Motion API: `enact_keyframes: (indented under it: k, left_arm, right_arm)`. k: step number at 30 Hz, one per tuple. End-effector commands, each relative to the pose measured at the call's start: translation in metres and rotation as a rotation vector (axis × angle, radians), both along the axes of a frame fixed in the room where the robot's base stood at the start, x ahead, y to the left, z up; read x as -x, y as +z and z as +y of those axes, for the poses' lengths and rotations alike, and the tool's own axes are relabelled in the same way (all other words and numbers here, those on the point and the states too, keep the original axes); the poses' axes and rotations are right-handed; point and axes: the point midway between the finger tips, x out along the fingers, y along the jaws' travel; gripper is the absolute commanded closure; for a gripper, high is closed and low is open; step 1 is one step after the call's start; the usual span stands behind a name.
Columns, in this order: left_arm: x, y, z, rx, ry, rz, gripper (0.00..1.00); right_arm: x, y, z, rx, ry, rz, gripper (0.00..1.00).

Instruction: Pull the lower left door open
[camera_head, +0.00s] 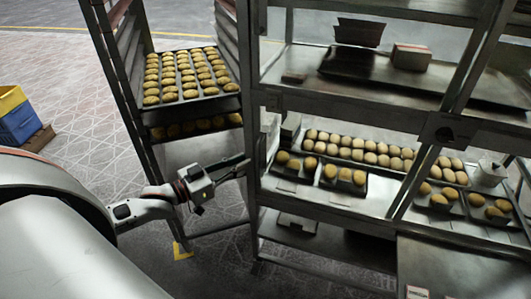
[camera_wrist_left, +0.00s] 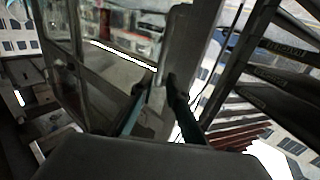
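The rack-like metal unit (camera_head: 340,210) has glass-fronted bays at upper and lower left. The lower left door (camera_head: 345,192) seems to be the framed pane in front of the trays of rolls; its exact outline is hard to tell. My left gripper (camera_head: 245,166) is at the left edge of this unit, beside its upright post (camera_head: 251,120). In the left wrist view, the two dark fingers (camera_wrist_left: 160,82) stand apart with a grey upright surface beyond them. I cannot tell whether they touch it. My right gripper is not in view.
A tall rack (camera_head: 122,85) with a tray of rolls (camera_head: 188,75) stands to the left, close to my left gripper. Yellow and blue crates (camera_head: 14,118) are at the far left. Trays of rolls (camera_head: 360,150) lie inside the unit. Open floor lies at left.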

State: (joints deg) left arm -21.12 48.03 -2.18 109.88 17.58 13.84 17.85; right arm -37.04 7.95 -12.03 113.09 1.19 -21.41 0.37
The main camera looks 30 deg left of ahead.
Motion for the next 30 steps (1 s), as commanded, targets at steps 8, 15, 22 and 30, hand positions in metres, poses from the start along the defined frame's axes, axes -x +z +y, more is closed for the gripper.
enact_keyframes:
  k: [8,15,22,30]
  left_arm:
    - [-0.034,0.0,-0.013,-0.002,0.0,-0.002,0.85]
    - [-0.057,-0.001,-0.022,-0.001,0.0,0.0,0.85]
    - [-0.065,-0.002,-0.025,-0.002,0.001,0.002,0.85]
    - [-0.065,-0.001,-0.025,-0.002,0.001,0.002,0.92]
  right_arm:
    - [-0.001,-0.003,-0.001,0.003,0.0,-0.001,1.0]
    - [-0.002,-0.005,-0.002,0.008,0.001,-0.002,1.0]
    - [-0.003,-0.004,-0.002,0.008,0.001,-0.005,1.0]
    - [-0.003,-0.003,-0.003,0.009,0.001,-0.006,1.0]
